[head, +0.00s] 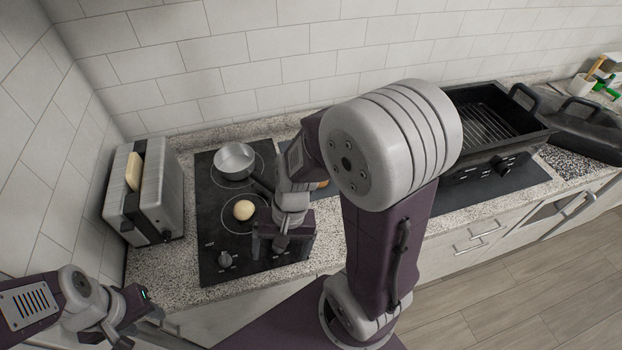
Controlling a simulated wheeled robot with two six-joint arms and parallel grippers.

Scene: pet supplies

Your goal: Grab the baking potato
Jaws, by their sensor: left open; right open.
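A pale yellow, rounded thing (243,210), which looks like the baking potato, sits on the front burner of the black cooktop (210,262). My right gripper (283,246) is open over the right part of the cooktop, just right of and nearer than the potato. No contact between them is visible. My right arm's large links hide much of the counter behind. My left gripper (124,335) is at the bottom left, low in front of the counter, away from the potato and holding nothing that I can see.
A saucepan (235,160) stands on the back burner, its handle pointing towards my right arm. A grey toaster (150,195) with bread in it stands left of the cooktop. A black grill (490,125) is at the right. A small orange-brown thing (323,184) shows partly behind my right arm.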

